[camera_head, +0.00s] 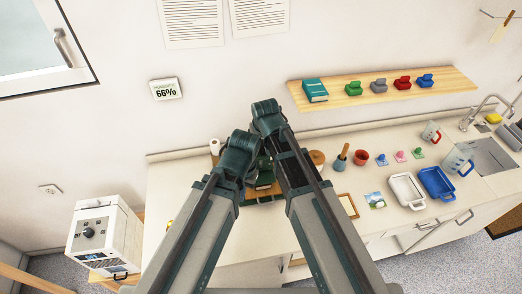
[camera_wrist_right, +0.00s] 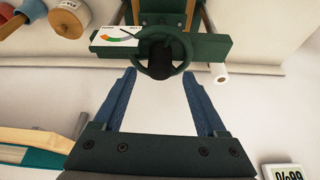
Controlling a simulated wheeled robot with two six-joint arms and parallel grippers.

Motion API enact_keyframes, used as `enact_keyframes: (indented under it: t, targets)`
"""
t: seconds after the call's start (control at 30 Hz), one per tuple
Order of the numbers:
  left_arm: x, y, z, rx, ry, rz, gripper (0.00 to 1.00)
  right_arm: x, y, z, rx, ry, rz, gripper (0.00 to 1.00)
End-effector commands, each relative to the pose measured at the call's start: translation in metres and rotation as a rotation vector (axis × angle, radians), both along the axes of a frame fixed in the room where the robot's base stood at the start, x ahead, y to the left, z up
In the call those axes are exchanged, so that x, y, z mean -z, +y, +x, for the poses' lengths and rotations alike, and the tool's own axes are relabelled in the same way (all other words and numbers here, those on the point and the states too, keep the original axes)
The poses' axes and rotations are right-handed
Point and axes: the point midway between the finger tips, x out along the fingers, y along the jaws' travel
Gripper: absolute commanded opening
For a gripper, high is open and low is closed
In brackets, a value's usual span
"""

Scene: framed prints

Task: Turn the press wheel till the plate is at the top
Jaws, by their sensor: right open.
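The dark green press wheel (camera_wrist_right: 183,53) shows at the top middle of the right wrist view, with a dark hub in its centre. It sits on the front of the green press (camera_wrist_right: 212,45). A white gauge card (camera_wrist_right: 115,37) with a coloured arc is beside the wheel. My right gripper (camera_wrist_right: 160,76) is open and empty, its two blue fingers apart and pointing at the wheel, one to each side. I cannot tell whether they touch it. In the head view the press (camera_head: 265,180) is mostly hidden behind my arms. My left gripper does not show. The press plate cannot be made out.
A wooden shelf (camera_head: 345,97) with a teal book (camera_head: 314,90) and several coloured items hangs above the counter (camera_head: 175,188). The counter's left part is mostly clear.

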Motion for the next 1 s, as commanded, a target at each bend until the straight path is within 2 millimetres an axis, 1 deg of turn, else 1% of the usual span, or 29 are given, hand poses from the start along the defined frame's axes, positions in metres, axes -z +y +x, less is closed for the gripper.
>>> enact_keyframes:
  t: [0.03, 0.2, 0.57, 0.7, 0.87, 0.9, 0.97, 1.0]
  targets:
    - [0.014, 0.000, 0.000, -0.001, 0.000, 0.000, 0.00, 0.014, 0.001, 0.004, 0.000, 0.000, 0.000, 0.74]
    - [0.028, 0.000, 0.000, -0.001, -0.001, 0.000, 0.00, 0.028, 0.001, 0.011, 0.000, 0.000, 0.000, 0.74]
    - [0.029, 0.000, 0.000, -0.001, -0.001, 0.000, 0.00, 0.029, 0.001, 0.012, 0.000, 0.000, 0.000, 0.74]
    - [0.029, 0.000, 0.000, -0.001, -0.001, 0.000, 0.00, 0.029, 0.001, 0.012, 0.000, 0.000, 0.000, 0.49]
    - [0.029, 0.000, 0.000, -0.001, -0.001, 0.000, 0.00, 0.029, 0.001, 0.012, 0.000, 0.000, 0.000, 0.20]
    - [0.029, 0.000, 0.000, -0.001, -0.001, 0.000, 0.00, 0.029, 0.001, 0.012, 0.000, 0.000, 0.000, 0.13]
    - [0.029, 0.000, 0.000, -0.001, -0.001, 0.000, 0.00, 0.029, 0.001, 0.012, 0.000, 0.000, 0.000, 0.02]
    - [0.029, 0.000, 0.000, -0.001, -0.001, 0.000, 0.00, 0.029, 0.001, 0.012, 0.000, 0.000, 0.000, 0.00]
